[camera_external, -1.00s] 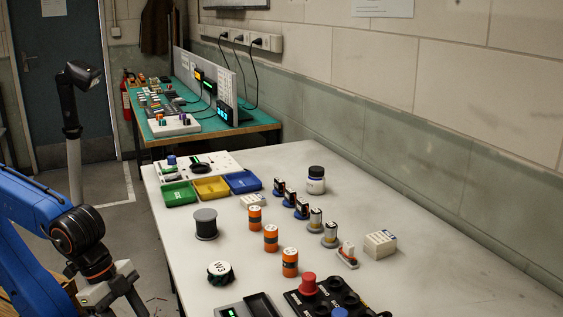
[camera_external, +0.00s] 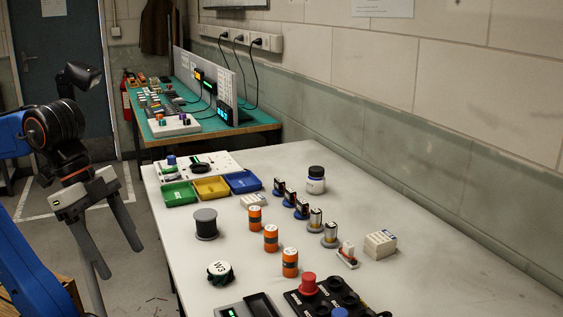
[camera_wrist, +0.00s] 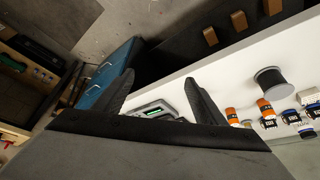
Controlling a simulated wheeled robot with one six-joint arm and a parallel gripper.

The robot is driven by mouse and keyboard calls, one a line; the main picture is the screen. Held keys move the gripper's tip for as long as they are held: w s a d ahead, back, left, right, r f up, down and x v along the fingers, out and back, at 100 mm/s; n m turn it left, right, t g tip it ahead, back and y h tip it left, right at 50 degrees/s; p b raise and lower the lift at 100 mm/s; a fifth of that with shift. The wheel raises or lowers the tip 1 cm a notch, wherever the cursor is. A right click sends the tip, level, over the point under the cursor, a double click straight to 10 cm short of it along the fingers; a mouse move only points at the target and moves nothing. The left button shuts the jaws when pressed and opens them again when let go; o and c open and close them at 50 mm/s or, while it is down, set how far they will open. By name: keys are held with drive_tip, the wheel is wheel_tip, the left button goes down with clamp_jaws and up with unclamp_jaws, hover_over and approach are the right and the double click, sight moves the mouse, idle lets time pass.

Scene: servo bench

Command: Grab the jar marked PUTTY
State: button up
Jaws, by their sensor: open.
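A white jar with a black lid (camera_external: 316,181) stands upright near the wall side of the white table (camera_external: 420,275); its label is too small to read, so I cannot confirm PUTTY. My gripper (camera_external: 121,262) is open and empty, off the table's left edge with its fingers pointing down, far from the jar. The wrist view shows my two dark fingers (camera_wrist: 158,80) spread apart with nothing between them. I cannot make out the jar there.
Orange cylinders (camera_external: 271,238), a dark spool (camera_external: 206,224), a bundle marked W3 (camera_external: 220,273) and coloured trays (camera_external: 211,188) stand between my gripper and the jar. Several small parts (camera_external: 302,210) stand close in front of the jar. The table's right side is mostly clear.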

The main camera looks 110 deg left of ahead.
wheel_tip(320, 180, up, 8)
drive_tip(key=w+a+r+n+g+y, duration=0.1)
drive_tip(key=w+a+r+n, duration=0.2)
drive_tip(key=w+a, duration=0.3)
drive_tip(key=w+a+r+n+g, duration=0.1)
drive_tip(key=w+a+r+n, duration=0.25)
drive_tip(key=w, duration=0.35)
drive_tip(key=w+a+n, duration=0.2)
drive_tip(key=w+a, duration=0.1)
drive_tip(key=a, duration=0.3)
drive_tip(key=w+a+n+g, duration=0.1)
drive_tip(key=w+a, duration=0.3)
drive_tip(key=a, duration=0.3)
drive_tip(key=w+a+n, duration=0.2)
drive_tip(key=w+a, duration=0.1)
drive_tip(key=a, duration=0.3)
drive_tip(key=n+g+h, duration=0.1)
drive_tip(key=n+g, duration=0.1)
drive_tip(key=n, duration=0.6)
hover_over(316, 168)
wheel_tip(316, 168, down, 7)
drive_tip(key=shift+w+d+f, duration=0.1)
drive_tip(key=shift+d+f, duration=0.05)
drive_tip(key=shift+f, duration=6.25)
drive_tip(key=c, duration=1.2)
